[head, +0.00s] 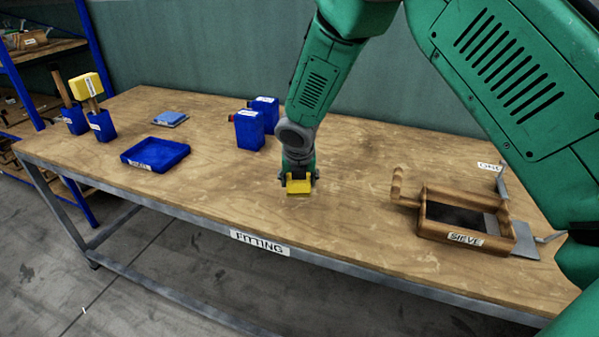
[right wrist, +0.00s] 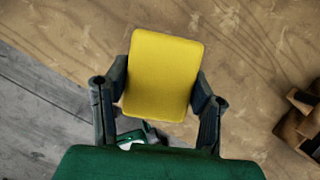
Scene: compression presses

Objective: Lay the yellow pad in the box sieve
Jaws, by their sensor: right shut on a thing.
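The yellow pad (head: 298,187) is held in my right gripper (head: 298,178) over the middle of the table, left of the box sieve. In the right wrist view the pad (right wrist: 163,73) lies between the two dark fingers of the gripper (right wrist: 160,90), which touch its sides. The box sieve (head: 464,239) is a wooden box with a dark inside, labelled SIEVE, at the right of the table. A wooden handle stands at its left end and a metal plate at its right. My left gripper is not in view.
A blue tray (head: 155,155) lies on the left of the wooden table (head: 345,225). Blue holders with upright tools (head: 88,90), a light blue pad (head: 171,119) and two blue containers (head: 248,130) stand farther back. Bare tabletop lies between the pad and the sieve.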

